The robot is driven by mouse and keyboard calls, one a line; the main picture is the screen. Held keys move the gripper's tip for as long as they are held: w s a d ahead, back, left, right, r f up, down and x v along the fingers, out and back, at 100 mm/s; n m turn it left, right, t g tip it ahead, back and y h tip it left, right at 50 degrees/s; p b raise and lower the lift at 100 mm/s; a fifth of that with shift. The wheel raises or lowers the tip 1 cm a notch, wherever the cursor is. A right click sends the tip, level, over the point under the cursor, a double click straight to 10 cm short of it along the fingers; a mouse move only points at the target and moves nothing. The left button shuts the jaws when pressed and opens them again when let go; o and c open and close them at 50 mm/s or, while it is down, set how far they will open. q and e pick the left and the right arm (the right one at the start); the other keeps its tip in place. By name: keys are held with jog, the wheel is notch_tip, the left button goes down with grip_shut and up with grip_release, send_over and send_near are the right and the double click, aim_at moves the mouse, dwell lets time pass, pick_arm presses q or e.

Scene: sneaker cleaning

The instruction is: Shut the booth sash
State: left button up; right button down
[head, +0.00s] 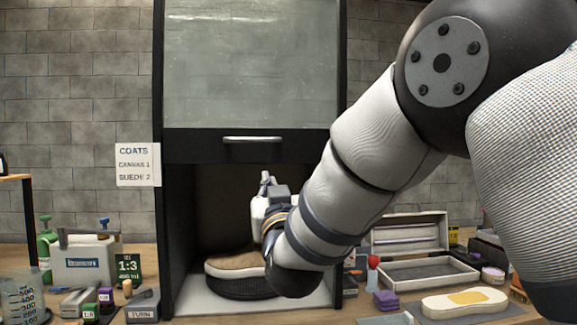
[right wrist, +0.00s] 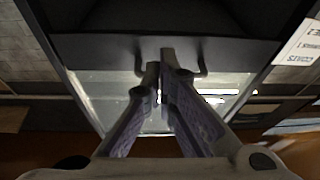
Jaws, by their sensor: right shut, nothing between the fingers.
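The booth (head: 171,220) has a black frame. Its glass sash (head: 250,60) is raised, leaving the lower front open. The sash has a black bottom rail with a silver handle (head: 252,139). My right gripper (head: 266,177) is in front of the opening, below the handle, fingers pointing up. In the right wrist view its fingers (right wrist: 164,70) are shut and empty, overlapping the middle of the handle (right wrist: 202,70); I cannot tell whether they touch it. A tan shoe (head: 232,264) rests on a dark round stand inside the booth, partly hidden by my right arm. My left gripper is out of view.
A COATS sign (head: 137,165) hangs left of the booth. Bottles, a beaker (head: 22,300) and a TURN block (head: 142,305) stand at left.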

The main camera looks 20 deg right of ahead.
aim_at(272, 130)
jog(key=s+r+m+t+h, duration=0.1)
jog(key=s+r+t+h, duration=0.15)
jog(key=r, duration=0.85)
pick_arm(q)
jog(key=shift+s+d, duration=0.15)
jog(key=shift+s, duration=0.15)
pick_arm(e)
jog(key=shift+y, duration=0.35)
jog(key=w+d, duration=0.1)
jog(key=w, duration=0.2)
jog(key=w+d, duration=0.1)
jog(key=w, duration=0.4)
jog(key=shift+w+d+r, duration=0.1)
jog(key=shift+w+d, duration=0.2)
jog(key=shift+d, duration=0.1)
